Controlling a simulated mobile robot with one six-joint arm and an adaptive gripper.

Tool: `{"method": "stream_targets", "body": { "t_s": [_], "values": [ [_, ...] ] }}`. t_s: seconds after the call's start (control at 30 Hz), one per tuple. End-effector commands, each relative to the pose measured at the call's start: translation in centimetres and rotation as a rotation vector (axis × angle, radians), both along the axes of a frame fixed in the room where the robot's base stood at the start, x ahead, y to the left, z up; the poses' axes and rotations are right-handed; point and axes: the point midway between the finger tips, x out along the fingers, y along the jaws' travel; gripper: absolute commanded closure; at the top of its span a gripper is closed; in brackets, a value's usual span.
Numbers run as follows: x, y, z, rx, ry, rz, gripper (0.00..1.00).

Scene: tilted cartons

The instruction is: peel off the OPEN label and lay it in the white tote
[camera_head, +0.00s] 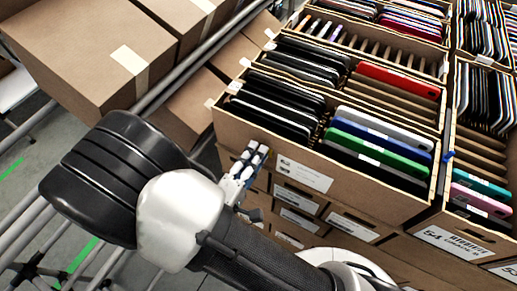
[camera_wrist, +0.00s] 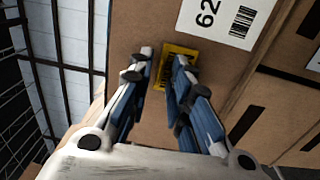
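In the wrist view, a small yellow label (camera_wrist: 178,68) with dark print sits on the brown face of a carton (camera_wrist: 134,30). Its wording is not legible. My gripper (camera_wrist: 164,57) has its two fingers apart, with the label between and partly behind the tips. The right finger covers part of the label. I cannot tell whether the fingertips touch it. In the head view, my gripper (camera_head: 256,150) is at the left end of the front carton's (camera_head: 362,178) face, and the yellow label is not visible there. I cannot make out a white tote in either view.
A white barcode label (camera_wrist: 228,18) is on the same carton, right of the yellow one. Open cartons hold rows of phone-like items, including a red one (camera_head: 398,80) and a green one (camera_head: 378,152). Closed boxes (camera_head: 85,45) lie on a metal rail frame at left.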

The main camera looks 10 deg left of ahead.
Motion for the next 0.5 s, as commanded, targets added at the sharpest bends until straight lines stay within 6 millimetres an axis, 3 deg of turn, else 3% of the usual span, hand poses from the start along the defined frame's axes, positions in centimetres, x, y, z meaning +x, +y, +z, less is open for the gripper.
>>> {"method": "stream_targets", "body": {
  "t_s": [0.23,0.5],
  "values": [
    [0.04,-0.03,0.03,0.0,0.0,0.0,0.82],
    [0.03,-0.01,0.04,0.0,0.0,0.0,0.91]
  ]
}}
